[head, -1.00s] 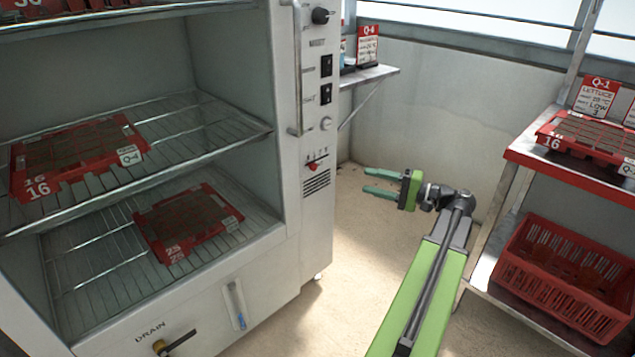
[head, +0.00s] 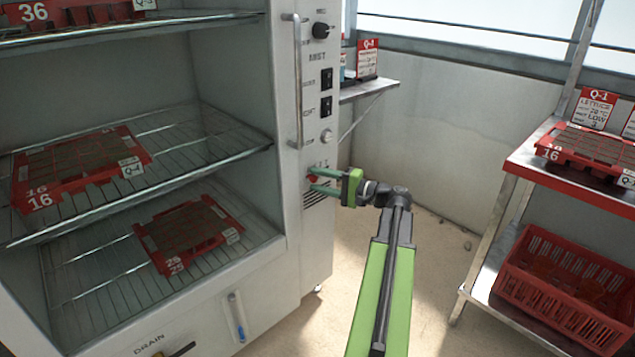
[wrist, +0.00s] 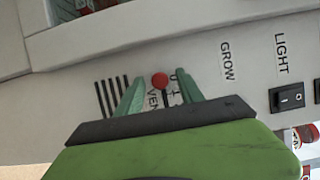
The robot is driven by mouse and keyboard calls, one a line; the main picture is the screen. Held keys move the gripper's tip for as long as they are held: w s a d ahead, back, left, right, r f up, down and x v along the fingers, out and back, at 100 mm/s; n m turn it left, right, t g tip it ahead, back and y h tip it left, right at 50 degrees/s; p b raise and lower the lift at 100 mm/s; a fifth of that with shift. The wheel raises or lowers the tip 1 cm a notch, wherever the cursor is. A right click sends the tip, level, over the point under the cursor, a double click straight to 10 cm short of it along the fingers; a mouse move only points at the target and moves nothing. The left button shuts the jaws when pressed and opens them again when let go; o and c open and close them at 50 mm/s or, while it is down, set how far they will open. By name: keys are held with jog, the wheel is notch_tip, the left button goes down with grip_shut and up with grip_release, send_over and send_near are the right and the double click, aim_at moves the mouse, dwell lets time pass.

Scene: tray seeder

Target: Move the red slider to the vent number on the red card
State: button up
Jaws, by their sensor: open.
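The red slider (wrist: 159,80) has a round knob on the cabinet's control panel. In the wrist view it shows between my two green fingertips, beside printed VENT lettering and dark slots. In the head view my gripper (head: 314,180) is at the panel, open, with a finger on either side of the slider's place. I cannot tell whether the fingers touch the knob. The slider's scale is partly hidden by the fingers. A red-and-white card (head: 594,108) marked Q-1 stands on the right rack; it reads LETTUCE, LOW and apparently 3. Another red-topped card (head: 367,58) stands at the back.
The cabinet's vertical handle (head: 297,85) is left of the panel's knob and switches (head: 326,78). Red trays (head: 70,165) lie on its wire shelves. A rack (head: 500,240) with a red crate (head: 565,285) stands right. Floor between is clear.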

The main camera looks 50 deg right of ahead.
jog(key=shift+w, duration=0.1)
grip_shut()
dwell(1.4)
